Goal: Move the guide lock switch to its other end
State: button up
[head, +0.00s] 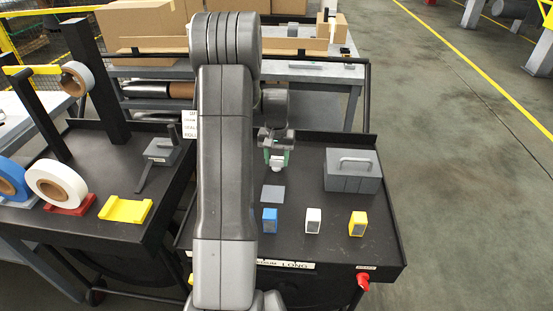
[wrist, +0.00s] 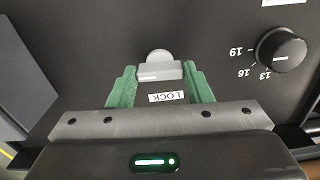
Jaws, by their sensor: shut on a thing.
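The guide lock switch (wrist: 160,70) is a light grey piece with a rounded top, on a dark panel in the wrist view. A white label reading LOCK (wrist: 167,97) lies beside it, on the side towards my gripper's body. My gripper (wrist: 160,80) has its green fingers on both sides of the switch, shut on it. In the head view my gripper (head: 276,158) is over the far part of the black bench, with a pale piece between its fingers. The switch's track is hidden, so I cannot tell which end it is at.
A black dial (wrist: 283,50) marked 19, 16, 13 sits right of the switch. On the black bench (head: 310,255) are a grey box with a handle (head: 353,172) and blue (head: 270,221), white (head: 313,222) and yellow (head: 357,224) blocks. A red knob (head: 363,281) is at the front edge.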

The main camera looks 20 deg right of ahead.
jog(key=shift+n, duration=0.5)
jog(key=o, duration=1)
jog(key=shift+r, duration=0.1)
notch_tip(320, 180, up, 14)
jog(key=shift+f, duration=0.15)
notch_tip(320, 180, down, 14)
jog(key=shift+r, duration=0.1)
dwell(0.5)
